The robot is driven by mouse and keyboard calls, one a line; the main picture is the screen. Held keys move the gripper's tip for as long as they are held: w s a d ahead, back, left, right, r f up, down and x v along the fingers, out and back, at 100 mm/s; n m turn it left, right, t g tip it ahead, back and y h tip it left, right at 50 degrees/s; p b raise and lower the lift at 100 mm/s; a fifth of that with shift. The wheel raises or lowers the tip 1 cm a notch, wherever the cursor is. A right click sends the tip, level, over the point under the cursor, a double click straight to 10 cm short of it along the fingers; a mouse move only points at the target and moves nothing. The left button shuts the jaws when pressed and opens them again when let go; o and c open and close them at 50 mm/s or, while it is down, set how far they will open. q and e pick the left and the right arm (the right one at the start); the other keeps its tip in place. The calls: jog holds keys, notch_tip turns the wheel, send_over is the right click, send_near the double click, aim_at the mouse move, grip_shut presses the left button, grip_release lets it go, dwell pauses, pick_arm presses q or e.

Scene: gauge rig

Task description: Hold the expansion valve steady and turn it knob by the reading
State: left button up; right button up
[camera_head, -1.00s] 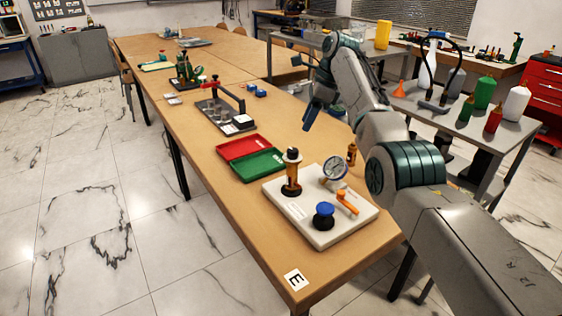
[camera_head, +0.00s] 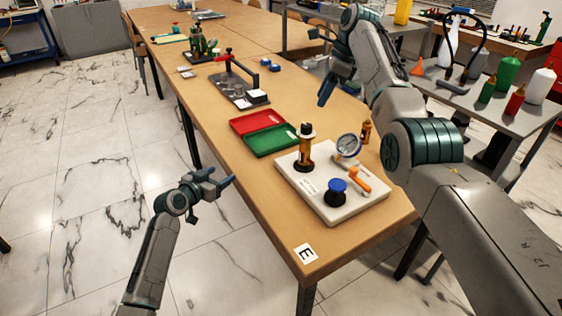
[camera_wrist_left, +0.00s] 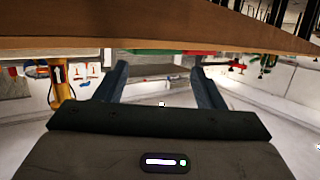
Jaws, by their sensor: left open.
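A white board (camera_head: 345,212) on the near end of the table carries the rig. An upright brass and black fitting (camera_head: 305,150), which looks like the expansion valve, stands at its left back. A round dial gauge (camera_head: 348,145) stands to its right; its reading is too small to tell. A blue-topped black knob (camera_head: 337,191) is at the front and an orange lever (camera_head: 358,180) beside it. My left gripper (camera_head: 222,184) is open and empty, left of the table edge, apart from the rig; its spread fingers show in the left wrist view (camera_wrist_left: 160,85). My right gripper (camera_head: 325,68) is beyond the rig, fingers partly unclear.
Red (camera_head: 257,121) and green (camera_head: 271,140) trays lie behind the board. A small brass fitting (camera_head: 366,132) stands behind the gauge. The table's edge fills the top of the left wrist view (camera_wrist_left: 140,42). A side table with bottles (camera_head: 508,70) stands at right. Floor left is open.

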aim_at(301, 149)
pick_arm(q)
jog(key=d+r+m+h, duration=0.2)
jog(key=d+r+h, duration=0.15)
jog(key=d, duration=0.65)
jog(key=d+r+m+h, duration=0.1)
jog(key=d+r+h, duration=0.1)
jog(key=d+r, duration=0.5)
jog(key=w+d, duration=0.2)
jog(key=d, duration=0.1)
jog(key=w+d+f, duration=0.1)
jog(key=w+d, duration=0.2)
jog(key=w+d+f, duration=0.1)
jog(key=w+d, duration=0.1)
jog(key=d, duration=0.1)
jog(key=shift+w+d+f, duration=0.1)
jog(key=shift+w+f, duration=0.1)
